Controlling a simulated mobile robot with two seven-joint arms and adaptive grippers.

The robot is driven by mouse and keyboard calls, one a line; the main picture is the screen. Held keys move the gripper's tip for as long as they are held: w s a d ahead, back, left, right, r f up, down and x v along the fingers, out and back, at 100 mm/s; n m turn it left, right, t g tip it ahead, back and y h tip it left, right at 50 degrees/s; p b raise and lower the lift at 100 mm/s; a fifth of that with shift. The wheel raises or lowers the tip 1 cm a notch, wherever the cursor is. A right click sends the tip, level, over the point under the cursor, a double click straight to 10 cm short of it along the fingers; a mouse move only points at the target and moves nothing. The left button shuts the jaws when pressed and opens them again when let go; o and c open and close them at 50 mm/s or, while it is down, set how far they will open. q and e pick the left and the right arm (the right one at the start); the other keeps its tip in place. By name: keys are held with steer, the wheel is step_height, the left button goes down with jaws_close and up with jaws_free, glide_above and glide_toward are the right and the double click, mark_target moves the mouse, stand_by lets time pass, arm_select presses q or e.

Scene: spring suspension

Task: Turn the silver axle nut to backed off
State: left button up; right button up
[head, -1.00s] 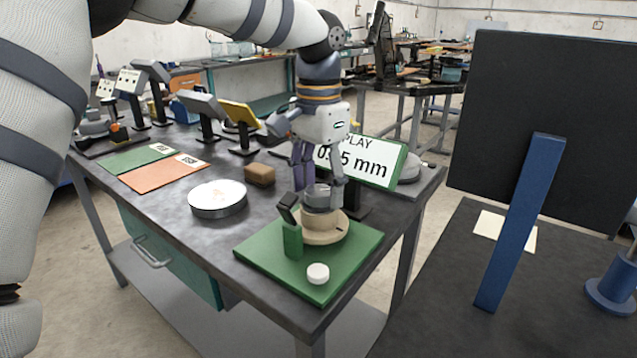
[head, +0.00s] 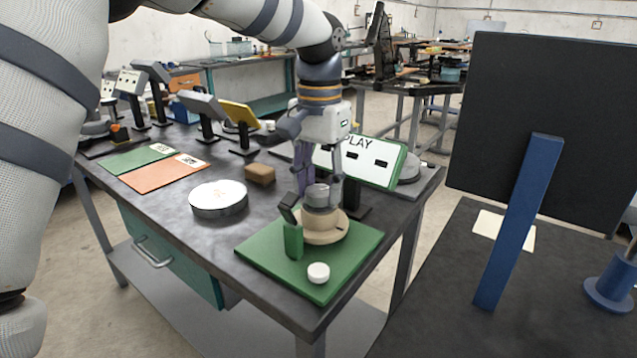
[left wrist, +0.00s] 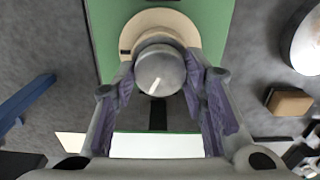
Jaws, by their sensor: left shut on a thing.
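The silver axle nut (head: 318,197) is a grey cylinder on top of a beige round hub (head: 323,228), which stands on a green base plate (head: 340,258). My left gripper (head: 319,186) comes down from above and is shut on the nut. In the left wrist view the nut (left wrist: 160,68) sits between the two purple-padded fingers, with a short white mark on its top pointing towards the bottom of the picture. The display (head: 372,166) behind the gripper shows dashes, partly hidden by the arm. My right gripper is not in view.
On the plate are a green post with a black head (head: 292,238) and a white knob (head: 318,272). A white-topped disc (head: 218,197) and a brown block (head: 259,174) lie to the left. A dark panel with a blue support (head: 518,225) stands at the right.

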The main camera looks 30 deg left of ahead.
mark_target(319, 190)
arm_select(q)
steer(key=n, duration=0.4)
steer(key=shift+n, duration=0.4)
stand_by(0.4)
steer(key=o, duration=1.2)
steer(key=shift+n, duration=0.3)
step_height(319, 190, up, 12)
